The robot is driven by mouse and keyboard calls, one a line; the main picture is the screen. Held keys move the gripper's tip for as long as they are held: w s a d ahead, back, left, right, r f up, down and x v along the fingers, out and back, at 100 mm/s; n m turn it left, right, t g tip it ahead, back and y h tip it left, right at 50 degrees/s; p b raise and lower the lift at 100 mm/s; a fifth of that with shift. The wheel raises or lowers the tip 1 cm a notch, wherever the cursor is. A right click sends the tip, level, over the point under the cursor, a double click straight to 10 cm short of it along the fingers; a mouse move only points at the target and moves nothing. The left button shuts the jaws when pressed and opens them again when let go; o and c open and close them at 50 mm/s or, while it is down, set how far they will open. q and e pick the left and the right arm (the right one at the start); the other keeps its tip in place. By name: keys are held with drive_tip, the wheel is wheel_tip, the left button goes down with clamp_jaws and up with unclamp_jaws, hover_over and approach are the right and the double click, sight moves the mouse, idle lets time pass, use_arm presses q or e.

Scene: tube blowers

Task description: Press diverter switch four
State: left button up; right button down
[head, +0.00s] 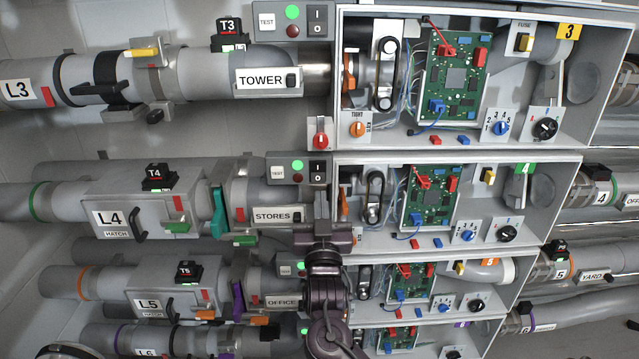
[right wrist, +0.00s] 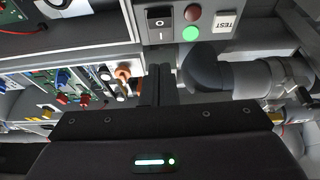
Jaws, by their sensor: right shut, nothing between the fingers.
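Row four carries the labels T4 (head: 157,175), L4 (head: 110,218) and STORES (head: 273,216). Its grey control box (head: 286,180) has a TEST plate, a lit green light, a red button and a black I/O rocker switch (head: 317,172). Which part is the diverter switch is not labelled. My right gripper (head: 321,210) is shut and empty, just below this box. In the right wrist view, the shut fingers (right wrist: 160,78) point toward a similar box, apart from its rocker (right wrist: 159,18), green light (right wrist: 190,34) and TEST plate (right wrist: 226,22). My left gripper is not in view.
Right of my gripper is bay four, with a green circuit board (head: 430,197), wires and a dial (head: 508,233). Box three (head: 291,22) sits above, with a red knob (head: 320,140) below it. The row five box (head: 289,269) is partly hidden behind my arm.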

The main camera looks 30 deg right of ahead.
sight(319, 181)
drive_tip(key=w+d, duration=0.2)
drive_tip(key=w, duration=0.1)
drive_tip(key=w+d+p, duration=0.1)
drive_tip(key=shift+w+r, duration=0.15)
drive_tip(key=shift+w, duration=0.25)
drive_tip(key=shift+w+d+f, duration=0.25)
drive_tip(key=shift+w+f, duration=0.05)
drive_tip(key=shift+w, duration=0.15)
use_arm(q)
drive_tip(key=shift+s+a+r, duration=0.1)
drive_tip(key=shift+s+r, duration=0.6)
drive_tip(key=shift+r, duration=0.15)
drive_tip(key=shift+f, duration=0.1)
use_arm(e)
drive_tip(key=shift+f, duration=0.1)
drive_tip(key=b, duration=0.2)
drive_tip(key=f+b, duration=0.1)
drive_tip(key=shift+w+d+f+t+h+b, duration=0.1)
drive_tip(key=shift+w+d+t+h+b, duration=0.05)
drive_tip(key=shift+w+t+h+b, duration=0.2)
drive_tip(key=shift+r+p, duration=0.4)
drive_tip(key=shift+p, duration=0.05)
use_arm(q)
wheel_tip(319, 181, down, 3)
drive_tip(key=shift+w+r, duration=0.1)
